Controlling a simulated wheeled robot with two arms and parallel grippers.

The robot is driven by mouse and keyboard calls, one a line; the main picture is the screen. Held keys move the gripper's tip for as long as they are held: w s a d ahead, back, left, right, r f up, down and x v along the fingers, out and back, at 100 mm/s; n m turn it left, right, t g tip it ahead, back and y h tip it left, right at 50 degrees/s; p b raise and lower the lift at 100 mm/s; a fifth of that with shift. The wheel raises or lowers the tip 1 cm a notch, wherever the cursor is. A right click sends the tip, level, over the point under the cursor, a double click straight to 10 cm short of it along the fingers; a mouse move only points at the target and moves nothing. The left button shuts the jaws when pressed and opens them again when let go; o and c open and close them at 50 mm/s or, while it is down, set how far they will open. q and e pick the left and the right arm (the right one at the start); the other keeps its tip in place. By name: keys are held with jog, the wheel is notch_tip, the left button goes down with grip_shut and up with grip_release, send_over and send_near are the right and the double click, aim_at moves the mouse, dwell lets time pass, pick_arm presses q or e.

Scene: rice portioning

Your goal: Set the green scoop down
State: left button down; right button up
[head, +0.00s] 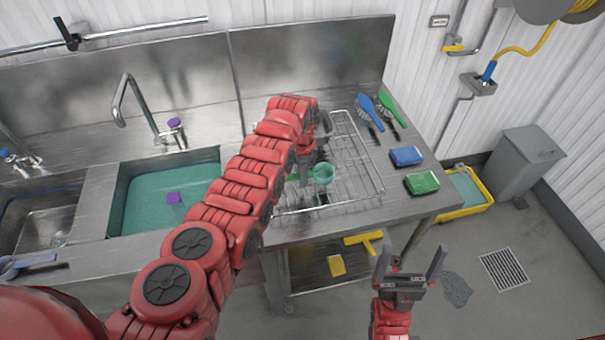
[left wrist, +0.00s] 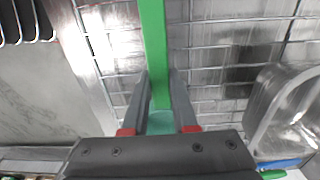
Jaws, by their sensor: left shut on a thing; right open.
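The green scoop (head: 324,174) is over the wire rack (head: 362,166) on the steel counter, its round cup to the right of my left gripper (head: 304,172). In the left wrist view, the left gripper (left wrist: 158,88) is shut on the scoop's bright green handle (left wrist: 154,40), which runs between the two fingers. The rack's wires (left wrist: 215,60) lie behind the handle. Part of the scoop is hidden by the gripper, and I cannot tell whether it touches the rack. My right gripper (head: 411,268) is open and empty, in front of the counter over the floor.
A metal container (left wrist: 285,110) stands close on the right in the left wrist view. A water-filled sink (head: 145,195) is on the left.

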pick_arm(q)
jog(key=shift+f, duration=0.35)
jog(key=shift+f, duration=0.2)
jog(key=c, duration=0.7)
grip_release()
jog(key=shift+r, duration=0.25)
